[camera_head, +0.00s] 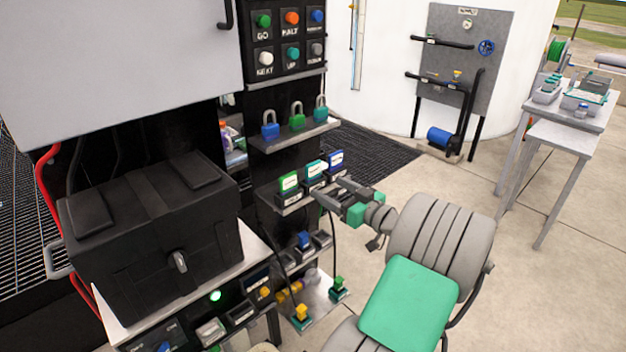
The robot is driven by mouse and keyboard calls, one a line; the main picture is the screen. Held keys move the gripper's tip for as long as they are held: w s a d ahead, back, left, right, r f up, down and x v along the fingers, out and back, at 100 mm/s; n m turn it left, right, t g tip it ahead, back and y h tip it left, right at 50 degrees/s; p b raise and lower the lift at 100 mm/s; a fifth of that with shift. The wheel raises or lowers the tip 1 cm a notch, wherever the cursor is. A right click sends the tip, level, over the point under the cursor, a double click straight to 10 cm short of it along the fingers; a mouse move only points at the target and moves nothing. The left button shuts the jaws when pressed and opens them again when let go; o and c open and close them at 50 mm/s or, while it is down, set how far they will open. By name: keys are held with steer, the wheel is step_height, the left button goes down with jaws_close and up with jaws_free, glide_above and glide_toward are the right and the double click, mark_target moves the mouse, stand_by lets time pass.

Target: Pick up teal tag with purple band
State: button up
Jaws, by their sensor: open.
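Three upright tags stand in small grey holders on a shelf of the black rack. The middle one is a teal tag (314,169) with a pale label; a purple band on it is too small to make out. A green tag (289,183) stands to its left and a blue tag (336,160) to its right. My gripper (331,189) is open and empty, with its fingers pointing left towards the tag shelf. It is just right of and below the teal tag in the picture. The exact gap between them cannot be told.
Above the tags, a shelf (308,135) holds blue, green and teal padlocks. A black case (150,235) stands on the bench at left. Lower shelves hold more small parts. Open concrete floor lies to the right, before a grey side table (562,137).

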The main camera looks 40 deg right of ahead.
mark_target(315, 175)
steer(key=w, duration=0.2)
steer(key=w+p, duration=0.1)
steer(key=w, duration=0.2)
steer(key=w+r, duration=0.1)
steer(key=w, duration=0.1)
steer(key=shift+w+p, duration=0.35)
steer(key=shift+d, duration=0.1)
jaws_close()
